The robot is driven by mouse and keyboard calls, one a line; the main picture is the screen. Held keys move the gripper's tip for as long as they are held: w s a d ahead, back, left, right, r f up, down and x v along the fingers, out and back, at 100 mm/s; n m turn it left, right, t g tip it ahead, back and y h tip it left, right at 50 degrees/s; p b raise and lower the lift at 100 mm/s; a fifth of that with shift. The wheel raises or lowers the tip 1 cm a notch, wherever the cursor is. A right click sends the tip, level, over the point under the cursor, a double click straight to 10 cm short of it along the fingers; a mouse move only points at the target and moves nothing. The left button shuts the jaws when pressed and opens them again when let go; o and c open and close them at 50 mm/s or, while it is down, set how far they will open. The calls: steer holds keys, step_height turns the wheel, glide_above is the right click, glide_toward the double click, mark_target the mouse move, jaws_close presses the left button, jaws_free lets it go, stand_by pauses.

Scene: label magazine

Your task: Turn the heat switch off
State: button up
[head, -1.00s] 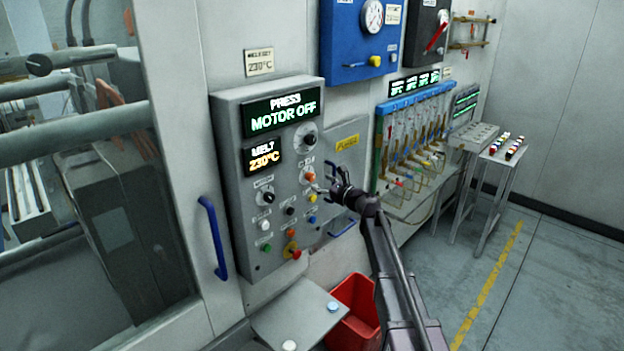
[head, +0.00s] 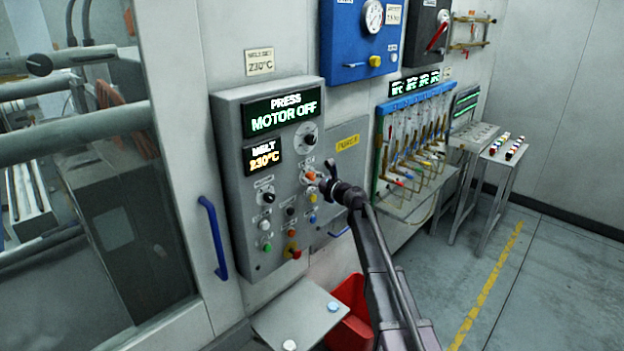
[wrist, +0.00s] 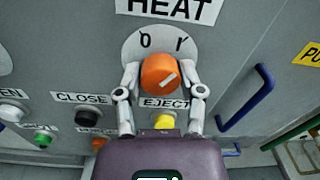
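The heat switch is an orange round knob (wrist: 159,74) with a pale pointer line that slants up to the right. It sits on a light round plate with marks above it, under a HEAT label (wrist: 170,8). In the head view the orange knob (head: 310,175) is on the right part of the grey control panel (head: 232,190). My gripper (wrist: 160,72) has one finger on each side of the knob, with no clear gap visible between fingertips and knob. In the head view my gripper (head: 323,180) is at the panel, beside the knob.
Close below are the yellow EJECT button (wrist: 164,121) and the black CLOSE button (wrist: 87,119). A blue handle (wrist: 246,100) stands out to the right. A red bin (head: 352,291) and a grey shelf (head: 300,312) are below the panel.

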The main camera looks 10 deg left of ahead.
jaws_close()
steer(key=shift+n, duration=0.4)
steer(key=n, duration=0.9)
steer(key=shift+w+n, duration=0.1)
steer(key=shift+n, duration=2.1)
